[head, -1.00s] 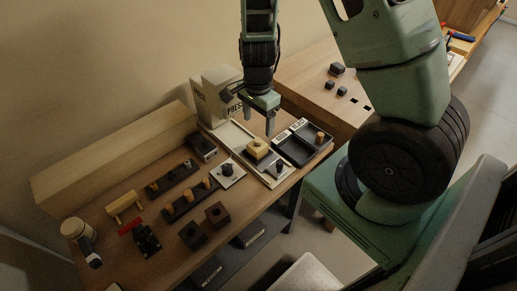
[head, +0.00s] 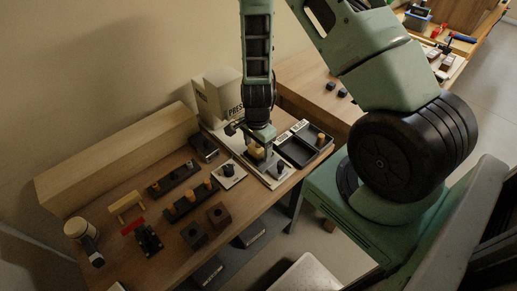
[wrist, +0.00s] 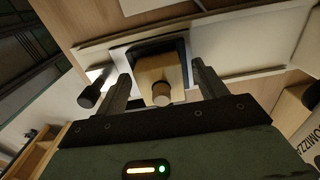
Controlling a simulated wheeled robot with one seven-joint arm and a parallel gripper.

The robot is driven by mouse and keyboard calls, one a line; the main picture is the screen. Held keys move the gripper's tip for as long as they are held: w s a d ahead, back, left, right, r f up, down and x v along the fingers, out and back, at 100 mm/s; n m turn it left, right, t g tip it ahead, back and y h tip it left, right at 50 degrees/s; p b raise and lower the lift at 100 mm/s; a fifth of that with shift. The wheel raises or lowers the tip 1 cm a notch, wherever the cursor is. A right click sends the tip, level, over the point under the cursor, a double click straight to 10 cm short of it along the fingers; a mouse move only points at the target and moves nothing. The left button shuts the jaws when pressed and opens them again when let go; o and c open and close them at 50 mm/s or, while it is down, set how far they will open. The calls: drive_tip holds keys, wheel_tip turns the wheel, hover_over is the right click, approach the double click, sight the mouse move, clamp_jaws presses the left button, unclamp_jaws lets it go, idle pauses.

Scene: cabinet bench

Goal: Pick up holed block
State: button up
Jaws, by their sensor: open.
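A pale yellow wooden block (wrist: 152,72) with a round peg (wrist: 161,95) standing in it sits in a dark-lined seat on a light plate. My gripper (wrist: 161,69) is open, with one finger on each side of this block and gaps showing between. In the head view the yellow block (head: 256,153) is partly hidden by my gripper (head: 259,148), which is low over it. Two dark blocks with what look like holes in their tops, a brown one (head: 219,215) and a blackish one (head: 194,234), stand at the bench's front edge.
A press box (head: 222,97) stands behind my gripper. A black tray (head: 300,150) lies to its right, and a small plate with a dark knob (head: 229,171) to its left. Peg racks (head: 190,202) and a mallet (head: 82,236) fill the left side.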

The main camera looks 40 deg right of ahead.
drive_tip(key=c, duration=1.1)
drive_tip(key=shift+o, duration=0.2)
